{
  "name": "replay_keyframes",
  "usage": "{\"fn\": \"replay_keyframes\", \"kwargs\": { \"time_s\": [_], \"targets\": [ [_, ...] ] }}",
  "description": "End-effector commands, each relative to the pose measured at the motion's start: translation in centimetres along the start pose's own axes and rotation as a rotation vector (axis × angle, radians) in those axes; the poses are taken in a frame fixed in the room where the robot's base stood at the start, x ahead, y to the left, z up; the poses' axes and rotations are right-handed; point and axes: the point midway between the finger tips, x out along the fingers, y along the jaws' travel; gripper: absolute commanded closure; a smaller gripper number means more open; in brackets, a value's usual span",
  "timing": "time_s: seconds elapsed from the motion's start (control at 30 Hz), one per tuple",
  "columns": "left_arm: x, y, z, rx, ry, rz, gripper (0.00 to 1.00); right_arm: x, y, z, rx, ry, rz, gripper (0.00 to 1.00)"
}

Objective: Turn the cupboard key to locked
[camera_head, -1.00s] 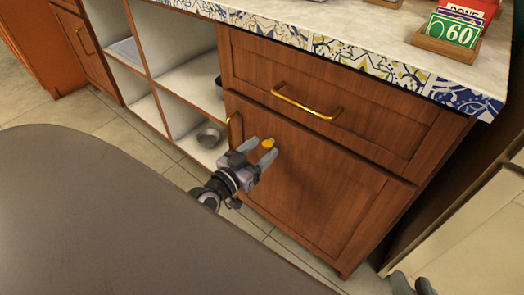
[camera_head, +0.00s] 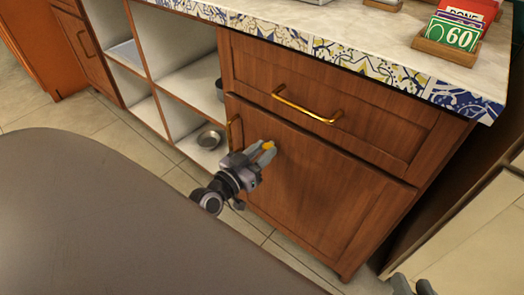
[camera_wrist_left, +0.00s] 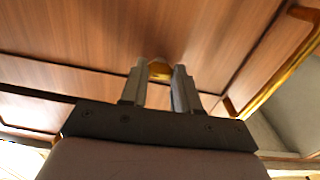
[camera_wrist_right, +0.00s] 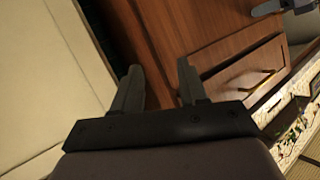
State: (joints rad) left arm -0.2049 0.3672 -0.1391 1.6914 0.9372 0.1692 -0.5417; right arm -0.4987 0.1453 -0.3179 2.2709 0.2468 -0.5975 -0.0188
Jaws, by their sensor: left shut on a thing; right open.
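The yellow key (camera_head: 269,147) is at the upper left part of the brown cupboard door (camera_head: 318,198), right of the door's brass handle (camera_head: 230,130). My left gripper (camera_head: 266,151) is shut on the key, with a finger on either side of it. In the left wrist view the key (camera_wrist_left: 159,69) shows between the fingertips, against the wood; its shaft and keyhole are hidden. My right gripper (camera_head: 412,288) shows at the bottom right edge of the head view. In the right wrist view it (camera_wrist_right: 158,75) is open and empty, away from the key.
A drawer with a brass handle (camera_head: 306,105) is above the door. The counter (camera_head: 395,42) carries a wooden holder with cards (camera_head: 452,30). A dark rounded surface (camera_head: 90,225) fills the lower left.

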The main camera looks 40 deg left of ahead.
Motion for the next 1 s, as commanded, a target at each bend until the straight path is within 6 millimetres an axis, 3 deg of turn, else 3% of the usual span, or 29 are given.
{"fn": "replay_keyframes", "kwargs": {
  "time_s": [1.0],
  "targets": [
    [0.02, 0.03, 0.00, -0.895, -0.002, 0.001, 1.00, -1.02, 0.90, -0.08, -0.054, -0.023, 0.057, 0.57]
  ]
}}
